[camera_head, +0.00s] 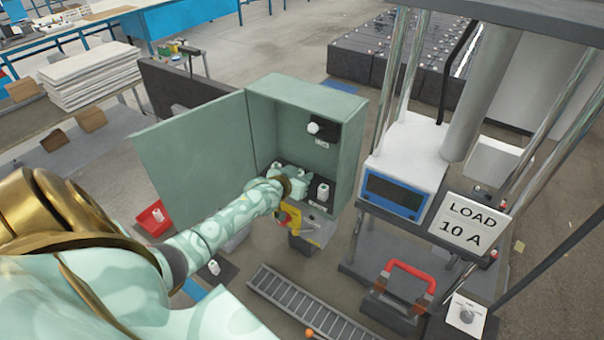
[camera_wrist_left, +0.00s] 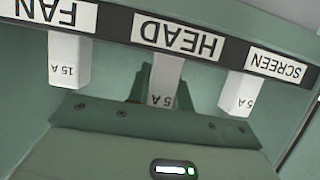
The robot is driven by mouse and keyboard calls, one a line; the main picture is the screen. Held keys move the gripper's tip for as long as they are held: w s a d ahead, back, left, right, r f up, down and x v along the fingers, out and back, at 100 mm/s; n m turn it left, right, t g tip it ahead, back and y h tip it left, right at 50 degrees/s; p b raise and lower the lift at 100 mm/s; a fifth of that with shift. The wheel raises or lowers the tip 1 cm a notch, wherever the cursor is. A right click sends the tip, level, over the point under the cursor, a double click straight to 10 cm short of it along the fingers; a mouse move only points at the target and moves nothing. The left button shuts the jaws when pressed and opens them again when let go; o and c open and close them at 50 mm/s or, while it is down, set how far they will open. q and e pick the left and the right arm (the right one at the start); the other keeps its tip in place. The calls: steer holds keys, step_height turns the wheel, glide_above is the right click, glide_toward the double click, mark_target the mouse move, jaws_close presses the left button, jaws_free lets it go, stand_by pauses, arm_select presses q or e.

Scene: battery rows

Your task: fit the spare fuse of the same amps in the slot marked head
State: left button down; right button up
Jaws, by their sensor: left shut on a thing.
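An open green fuse box (camera_head: 308,98) stands at the middle of the head view, its door swung left. My left gripper (camera_head: 298,172) reaches into its lower part. In the left wrist view, upside down, a dark strip carries the labels FAN, HEAD (camera_wrist_left: 178,38) and SCREEN. A white fuse marked 5 A (camera_wrist_left: 165,82) is at HEAD, with my left gripper (camera_wrist_left: 160,85) shut on it. How deep it sits is hidden. Beside it are a 15 A fuse (camera_wrist_left: 69,60) at FAN and a 5 A fuse (camera_wrist_left: 240,93) at SCREEN. My right gripper is out of view.
A sign (camera_head: 464,224) reads LOAD 10 A. A red bin (camera_head: 152,220) holds something white. A white piece (camera_head: 214,267) stands on a dark patch nearby. A yellow object (camera_head: 290,217) is below the box opening. A red-handled item (camera_head: 410,274) stands at right.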

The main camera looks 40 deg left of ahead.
arm_select(q)
steer(key=shift+s+f+b, duration=0.1)
steer(key=shift+f+b, duration=0.3)
steer(key=shift+f, duration=0.2)
steer(key=c, duration=1.2)
jaws_free()
steer(key=shift+d, duration=0.15)
steer(key=shift+o, duration=0.2)
steer(key=shift+s+f, duration=0.1)
steer(key=shift+s, duration=0.1)
steer(key=p+v, duration=0.2)
steer(key=v, duration=1.4)
steer(key=shift+r, duration=0.4)
